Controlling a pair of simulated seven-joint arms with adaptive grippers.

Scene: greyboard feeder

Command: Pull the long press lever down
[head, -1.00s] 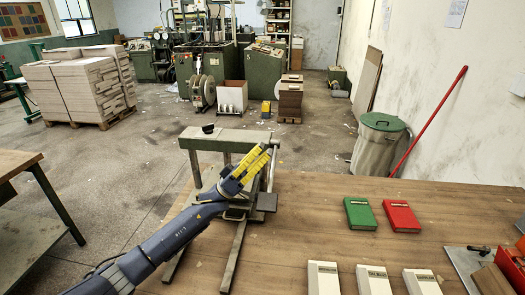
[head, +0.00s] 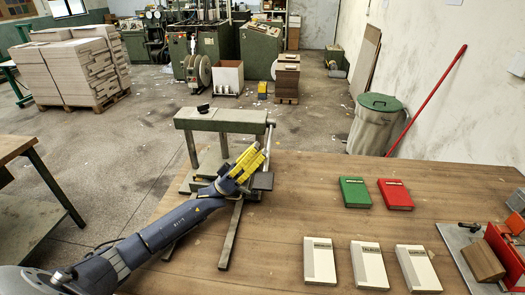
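The press (head: 218,118) is a grey-green metal frame on the wooden table, with a thick top beam, a small black knob on top and long feet. A slim pale rod (head: 269,138) stands at the beam's right end; I cannot tell if it is the long lever. My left gripper (head: 254,158), with yellow fingers, is in front of the press, near the rod's lower part. It hides part of the press. I cannot tell whether its fingers touch the rod or how far they are apart. My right gripper is out of view.
On the table (head: 300,215) lie a green book (head: 355,192), a red book (head: 395,194) and a front row of white books (head: 369,265). A grey plate with a brown block (head: 482,260) and red parts is at right. A bin (head: 376,123) stands behind the table.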

